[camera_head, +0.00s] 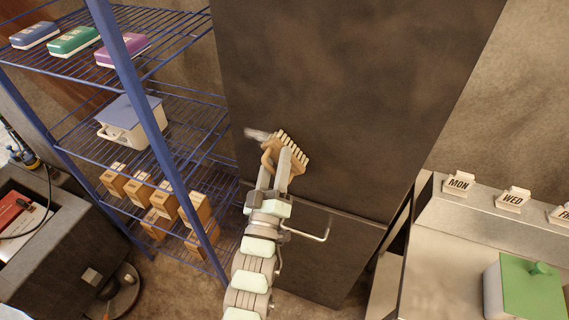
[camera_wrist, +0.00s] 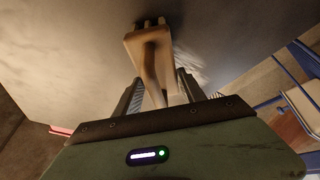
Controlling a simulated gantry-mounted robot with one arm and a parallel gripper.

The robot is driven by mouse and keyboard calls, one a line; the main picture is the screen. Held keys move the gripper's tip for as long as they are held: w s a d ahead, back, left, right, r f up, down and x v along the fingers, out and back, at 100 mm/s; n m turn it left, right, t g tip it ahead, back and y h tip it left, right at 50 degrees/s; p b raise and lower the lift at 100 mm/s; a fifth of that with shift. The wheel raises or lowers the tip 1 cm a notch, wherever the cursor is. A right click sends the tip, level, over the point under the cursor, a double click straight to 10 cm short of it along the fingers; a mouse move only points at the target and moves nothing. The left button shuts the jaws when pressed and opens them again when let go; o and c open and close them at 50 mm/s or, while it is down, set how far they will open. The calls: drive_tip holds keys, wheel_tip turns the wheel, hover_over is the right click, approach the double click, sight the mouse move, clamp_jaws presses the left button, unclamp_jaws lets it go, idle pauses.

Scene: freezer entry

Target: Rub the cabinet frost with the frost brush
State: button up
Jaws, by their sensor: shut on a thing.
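My gripper (camera_head: 274,174) is shut on the frost brush (camera_head: 293,151), a tan wooden brush with a row of pale bristle tufts. The brush is up at the front of the tall dark cabinet (camera_head: 360,80). A small whitish frost patch (camera_head: 256,134) shows on the cabinet near its left edge, just left of the brush head. In the wrist view, my gripper (camera_wrist: 158,90) has its fingers on either side of the brush handle (camera_wrist: 152,65). The bristles point at the cabinet surface, and pale frost streaks (camera_wrist: 190,68) lie to their right. I cannot tell whether the bristles touch.
A blue wire rack (camera_head: 140,150) with coloured cases, a lidded bin (camera_head: 130,122) and several small boxes stands left. A bar handle (camera_head: 318,236) juts from the lower cabinet. A counter at right holds day signs (camera_head: 459,183) and a green-lidded box (camera_head: 525,288).

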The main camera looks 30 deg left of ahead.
drive_tip(key=shift+s+a+f, duration=0.1)
drive_tip(key=shift+s+a, duration=0.05)
drive_tip(key=shift+a, duration=0.7)
drive_tip(key=shift+s+a, duration=0.1)
drive_tip(key=shift+a, duration=0.75)
drive_tip(key=shift+s+a, duration=0.65)
drive_tip(key=shift+a, duration=3.35)
drive_tip(key=shift+w+d+p, duration=1.15)
drive_tip(key=shift+d+p, duration=0.75)
drive_tip(key=shift+d, duration=5.35)
drive_tip(key=shift+w+d+p, duration=1.1)
drive_tip(key=shift+d+p, duration=0.75)
drive_tip(key=shift+d, duration=5.35)
drive_tip(key=s+a+b, duration=0.1)
drive_tip(key=a+b, duration=0.5)
drive_tip(key=a, duration=0.1)
drive_tip(key=shift+a+r, duration=0.25)
drive_tip(key=shift+r, duration=0.1)
